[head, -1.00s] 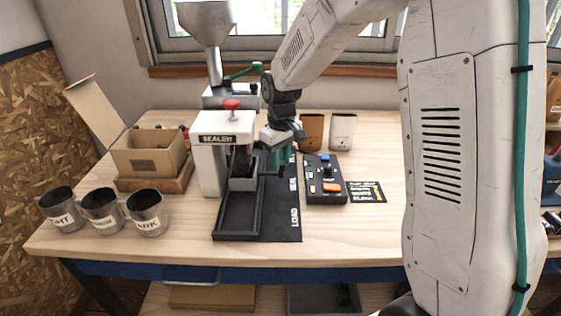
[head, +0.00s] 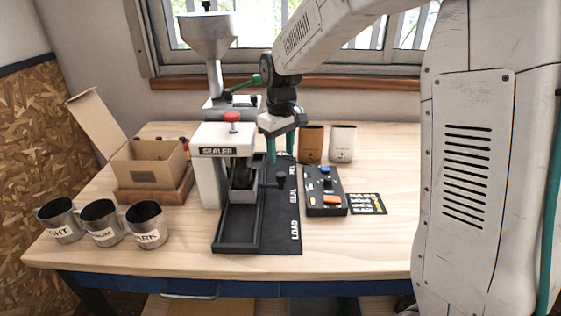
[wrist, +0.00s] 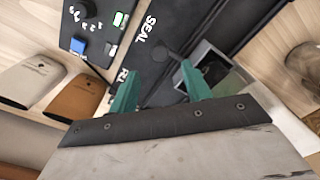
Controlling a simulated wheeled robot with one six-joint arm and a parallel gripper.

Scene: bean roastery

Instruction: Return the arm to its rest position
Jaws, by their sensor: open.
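My gripper (head: 279,148) hangs from my arm above the back of the black sealer base, pointing down. Its two green fingers are apart with nothing between them. They also show in the wrist view (wrist: 160,92), over the black base. The sealer (head: 225,148) is white with a red knob, and its grey carriage (head: 242,190) stands under the head on the black base (head: 265,235). My arm reaches in from the upper right, and its large white link covers the right side of the head view.
A control box (head: 325,190) and a printed card (head: 368,204) lie right of the base. A brown bag (head: 311,143) and a white bag (head: 342,143) stand behind. Labelled metal mugs (head: 147,226), an open carton (head: 148,163) and a hopper machine (head: 208,45) are at left.

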